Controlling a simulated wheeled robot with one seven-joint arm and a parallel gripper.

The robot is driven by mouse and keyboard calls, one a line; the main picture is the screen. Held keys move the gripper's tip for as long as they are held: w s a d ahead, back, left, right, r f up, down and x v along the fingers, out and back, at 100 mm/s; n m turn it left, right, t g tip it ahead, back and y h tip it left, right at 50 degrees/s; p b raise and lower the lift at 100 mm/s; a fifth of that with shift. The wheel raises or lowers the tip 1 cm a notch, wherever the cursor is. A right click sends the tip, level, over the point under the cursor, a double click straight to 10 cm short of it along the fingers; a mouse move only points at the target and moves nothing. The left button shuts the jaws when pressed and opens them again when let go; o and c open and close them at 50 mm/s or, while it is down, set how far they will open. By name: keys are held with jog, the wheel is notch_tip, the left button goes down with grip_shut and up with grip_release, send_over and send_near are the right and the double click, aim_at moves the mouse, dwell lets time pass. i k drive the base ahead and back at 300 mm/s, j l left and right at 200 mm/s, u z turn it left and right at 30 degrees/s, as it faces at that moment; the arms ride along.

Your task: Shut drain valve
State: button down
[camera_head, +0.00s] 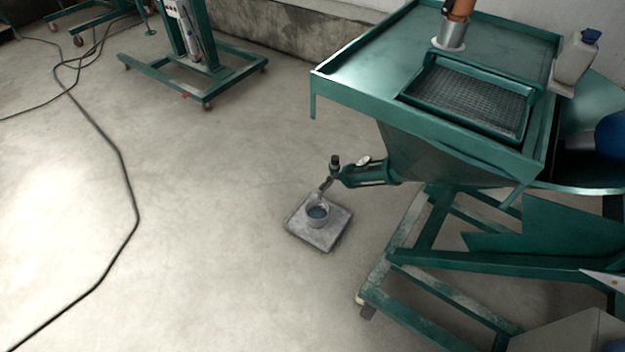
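The green machine has a hopper (430,150) with a short green outlet pipe (372,174) at its lower left. At the end of this pipe is the drain valve (334,172), a small dark fitting with an upright black knob or handle. A round white gauge (362,161) sits on the pipe.
A black cable (122,165) crosses the floor at left. The middle floor is clear.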

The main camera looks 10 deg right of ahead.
aim_at(329, 178)
jog(key=i+j+u, duration=0.3)
jog(key=i+u, duration=0.15)
jog(key=i+j+u, duration=0.1)
jog(key=i+u, duration=0.3)
jog(key=i, duration=0.3)
jog(key=i+z, duration=0.15)
jog(key=i, duration=0.25)
jog(key=i+j+z, duration=0.15)
jog(key=i, duration=0.25)
jog(key=i+j+z, duration=0.15)
jog(key=i, duration=0.25)
jog(key=i+j+z, duration=0.25)
jog(key=i+z, duration=0.2)
jog(key=i+j+z, duration=0.4)
jog(key=k, duration=0.05)
